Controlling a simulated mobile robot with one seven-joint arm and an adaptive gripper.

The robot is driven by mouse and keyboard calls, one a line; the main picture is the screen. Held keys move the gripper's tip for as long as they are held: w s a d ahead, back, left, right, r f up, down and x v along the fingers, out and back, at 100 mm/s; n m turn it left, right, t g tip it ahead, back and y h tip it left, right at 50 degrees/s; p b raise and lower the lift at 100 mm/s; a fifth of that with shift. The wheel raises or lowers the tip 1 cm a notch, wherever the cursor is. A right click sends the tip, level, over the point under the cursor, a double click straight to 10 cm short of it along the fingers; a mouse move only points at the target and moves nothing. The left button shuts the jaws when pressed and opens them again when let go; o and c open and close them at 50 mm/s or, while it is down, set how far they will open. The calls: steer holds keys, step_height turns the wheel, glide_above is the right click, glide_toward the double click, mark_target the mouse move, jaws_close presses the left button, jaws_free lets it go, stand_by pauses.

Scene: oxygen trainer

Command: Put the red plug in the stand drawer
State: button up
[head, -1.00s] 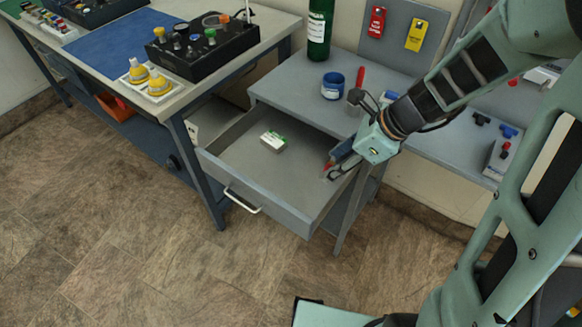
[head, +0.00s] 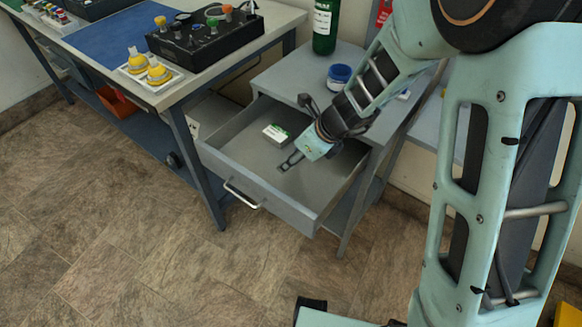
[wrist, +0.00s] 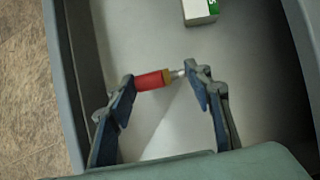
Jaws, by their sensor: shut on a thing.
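The red plug (wrist: 152,80) has a red body, a brownish collar and a metal tip. It lies crosswise between the fingertips of my gripper (wrist: 159,77), which is shut on it, one finger at each end. In the head view, my gripper (head: 289,163) is over the inside of the open stand drawer (head: 275,207), near its middle; the plug cannot be made out there. The grey drawer wall (wrist: 65,85) runs along the left of the wrist view. Whether the plug touches the drawer floor I cannot tell.
A small white and green box (head: 275,133) lies in the drawer, beyond my gripper. A blue jar (head: 339,75) and a green bottle (head: 324,28) stand on the stand top (head: 290,75). A workbench with a black panel (head: 205,40) is at the left.

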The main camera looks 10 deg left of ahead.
mark_target(291, 174)
steer(key=shift+w+a+f, duration=0.15)
steer(key=shift+a+f, duration=0.15)
steer(key=shift+f, duration=0.2)
steer(key=shift+a+f+b, duration=0.15)
steer(key=shift+f+b, duration=0.85)
steer(key=shift+f, duration=0.55)
steer(key=shift+f, duration=0.2)
steer(key=o, duration=1.2)
steer(key=shift+c, duration=0.2)
steer(key=shift+r, duration=0.1)
